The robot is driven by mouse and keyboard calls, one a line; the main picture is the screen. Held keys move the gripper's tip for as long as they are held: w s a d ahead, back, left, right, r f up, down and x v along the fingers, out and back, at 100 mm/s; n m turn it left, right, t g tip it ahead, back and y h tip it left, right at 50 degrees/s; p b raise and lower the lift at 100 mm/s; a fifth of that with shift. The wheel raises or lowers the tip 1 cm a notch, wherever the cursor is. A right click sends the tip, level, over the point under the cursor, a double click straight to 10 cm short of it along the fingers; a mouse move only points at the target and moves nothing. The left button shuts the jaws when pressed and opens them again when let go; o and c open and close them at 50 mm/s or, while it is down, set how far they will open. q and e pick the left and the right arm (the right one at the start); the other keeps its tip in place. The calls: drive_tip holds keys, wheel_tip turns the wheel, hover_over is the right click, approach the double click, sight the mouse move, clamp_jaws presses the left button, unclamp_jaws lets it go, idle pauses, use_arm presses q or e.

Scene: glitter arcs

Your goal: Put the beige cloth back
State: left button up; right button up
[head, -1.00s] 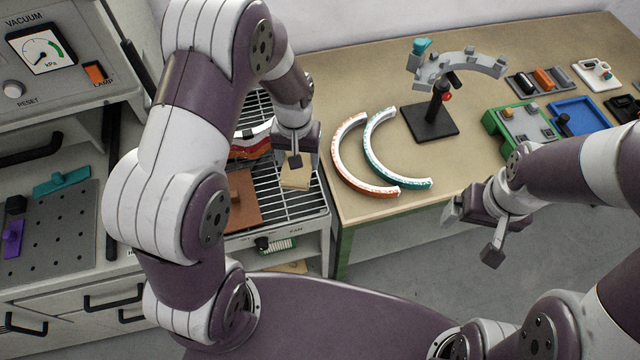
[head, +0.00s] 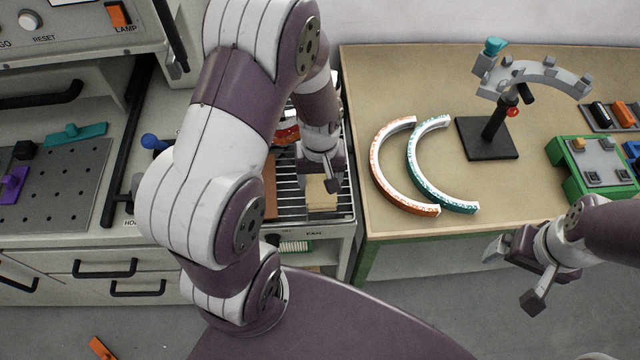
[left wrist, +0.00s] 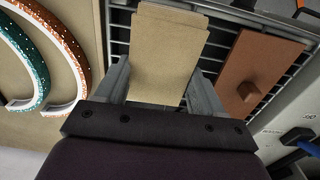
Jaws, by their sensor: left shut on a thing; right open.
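The beige cloth (head: 322,196) is a flat, pale rectangle over the right side of the wire rack (head: 343,208). My left gripper (head: 322,174) points down and is shut on it. In the left wrist view the cloth (left wrist: 165,50) stands between the two fingers of my left gripper (left wrist: 160,88), with rack bars behind it. I cannot tell whether its lower edge touches the rack. My right gripper (head: 514,275) is open and empty, in front of the tan table.
A brown block with a knob (left wrist: 255,75) lies on the rack beside the cloth. Orange-speckled (head: 385,180) and teal-speckled (head: 428,180) arcs lie on the tan table (head: 400,75). A black stand (head: 487,138) holds a grey arc. A pegboard (head: 65,185) is at left.

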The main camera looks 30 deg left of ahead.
sight(321, 180)
use_arm(q)
wheel_tip(321, 180, down, 3)
drive_tip(key=shift+s+d+f, duration=0.1)
drive_tip(key=shift+w+f, duration=0.2)
drive_tip(key=shift+s+f, duration=0.15)
drive_tip(key=o, duration=1)
wheel_tip(321, 180, up, 12)
drive_tip(key=shift+r, duration=0.15)
drive_tip(key=s+d+m, duration=0.1)
drive_tip(key=m, duration=0.1)
drive_tip(key=s+d+r+m+t, duration=0.1)
drive_tip(key=s+m, duration=0.1)
drive_tip(key=s+d+m, duration=0.1)
drive_tip(key=s+m, duration=0.1)
drive_tip(key=shift+r+m, duration=0.3)
drive_tip(key=shift+r, duration=0.1)
